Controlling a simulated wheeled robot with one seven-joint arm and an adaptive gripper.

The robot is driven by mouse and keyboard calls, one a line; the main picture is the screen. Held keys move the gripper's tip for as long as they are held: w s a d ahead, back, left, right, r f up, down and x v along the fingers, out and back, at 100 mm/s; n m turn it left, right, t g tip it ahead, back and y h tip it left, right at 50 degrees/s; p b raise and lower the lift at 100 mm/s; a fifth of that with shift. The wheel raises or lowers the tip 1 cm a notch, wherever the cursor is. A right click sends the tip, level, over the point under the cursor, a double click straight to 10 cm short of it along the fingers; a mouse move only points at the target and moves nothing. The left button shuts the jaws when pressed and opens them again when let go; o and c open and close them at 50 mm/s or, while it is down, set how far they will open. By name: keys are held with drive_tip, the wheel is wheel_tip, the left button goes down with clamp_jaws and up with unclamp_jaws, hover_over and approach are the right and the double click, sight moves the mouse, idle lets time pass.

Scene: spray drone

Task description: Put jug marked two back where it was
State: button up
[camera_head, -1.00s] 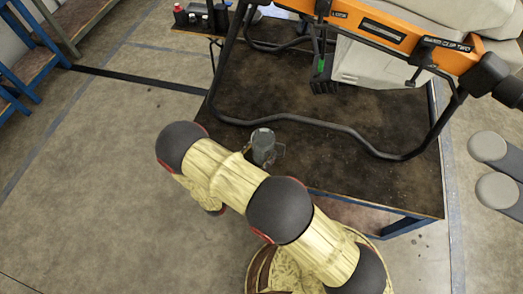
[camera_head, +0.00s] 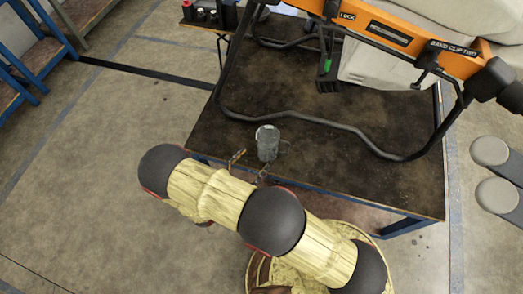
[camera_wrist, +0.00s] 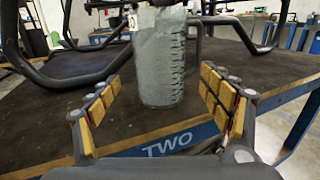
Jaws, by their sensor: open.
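A grey, translucent jug (camera_head: 267,146) stands upright on the dark table (camera_head: 225,125), close to its front edge. In the wrist view the jug (camera_wrist: 160,62) shows graduation marks down its side, and its top is cut off by the frame. I see no number on it. My gripper (camera_head: 250,165) is open and empty at the table's front edge, on the near side of the jug. In the wrist view its two padded fingers (camera_wrist: 166,100) are spread wide, with the jug standing beyond and between them, apart from both. The table's blue front edge reads "TWO" (camera_wrist: 167,145).
The drone's black tubular landing frame (camera_head: 330,122) stands on the table just behind the jug. Its orange arm (camera_head: 400,36) and a pale tank (camera_head: 375,65) are above. A side stand at the back left holds small bottles (camera_head: 205,14). Floor left of the table is clear.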

drive_tip(key=shift+v, duration=2.15)
